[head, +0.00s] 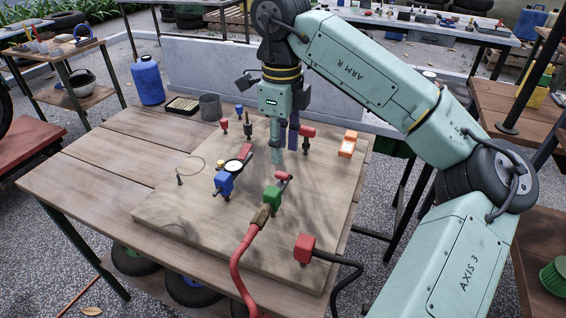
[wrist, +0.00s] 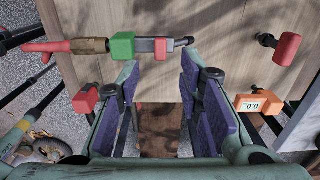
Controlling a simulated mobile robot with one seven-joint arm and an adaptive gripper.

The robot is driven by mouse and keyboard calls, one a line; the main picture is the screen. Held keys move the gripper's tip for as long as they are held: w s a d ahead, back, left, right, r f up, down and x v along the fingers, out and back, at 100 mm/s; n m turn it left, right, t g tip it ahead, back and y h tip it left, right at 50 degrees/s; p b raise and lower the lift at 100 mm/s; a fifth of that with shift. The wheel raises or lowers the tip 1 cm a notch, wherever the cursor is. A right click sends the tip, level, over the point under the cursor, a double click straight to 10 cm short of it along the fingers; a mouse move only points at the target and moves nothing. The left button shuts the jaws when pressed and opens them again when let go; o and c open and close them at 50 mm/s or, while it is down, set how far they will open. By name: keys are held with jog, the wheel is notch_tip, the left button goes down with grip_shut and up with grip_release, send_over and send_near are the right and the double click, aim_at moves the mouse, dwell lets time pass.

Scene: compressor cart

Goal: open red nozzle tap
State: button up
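A green tap body (head: 272,197) with a red handle (head: 284,177) stands on the wooden board, joined by a brass fitting (head: 261,217) to a red hose (head: 245,255). In the wrist view, the green body (wrist: 122,46), red handle (wrist: 160,48) and brass fitting (wrist: 90,45) lie in one line ahead of the fingertips. My gripper (head: 286,143) points down above the board, behind this tap in the head view. In the wrist view my gripper (wrist: 158,85) is open and empty, apart from the handle. Which part is named the red nozzle tap is unclear.
A red block (head: 305,247) with a black hose, another red block (head: 307,132) and an orange meter (head: 348,143) stand near. A blue tap (head: 223,183) and a gauge (head: 233,167) are to the left. The board's left front (head: 185,225) is clear.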

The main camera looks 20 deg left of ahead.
aim_at(282, 173)
notch_tip(282, 173, down, 6)
jog(key=shift+f+p, duration=0.1)
jog(key=shift+p, duration=0.35)
jog(key=shift+c, duration=0.3)
grip_shut()
